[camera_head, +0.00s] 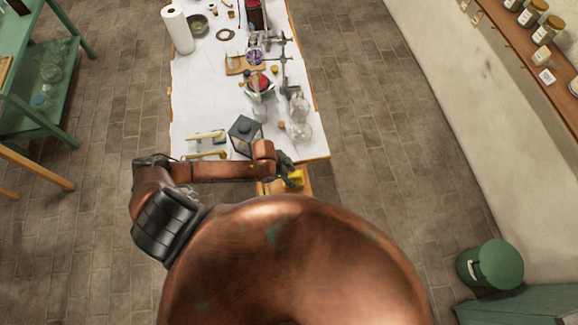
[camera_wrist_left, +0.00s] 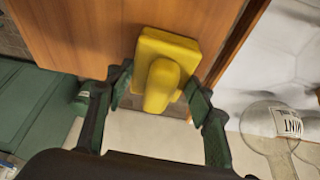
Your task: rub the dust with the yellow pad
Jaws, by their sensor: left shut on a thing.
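The yellow pad (camera_head: 295,179) shows at the end of my left arm, by the near end of the long table. In the left wrist view the yellow pad (camera_wrist_left: 180,47) has a block-shaped body and a raised grip. My left gripper (camera_wrist_left: 160,92) is shut on that grip, with one dark green finger on each side. It also shows in the head view (camera_head: 286,167). A brown wooden surface (camera_wrist_left: 85,30) lies behind the pad; I cannot tell whether the pad touches it. I cannot make out any dust. My right gripper is not in view.
The white-covered table (camera_head: 205,95) holds a dark lantern (camera_head: 243,134), glassware (camera_head: 298,128) and a paper roll (camera_head: 178,29). Green shelving (camera_head: 50,85) stands left. A green bin (camera_head: 497,264) stands at lower right. The tiled floor between is clear.

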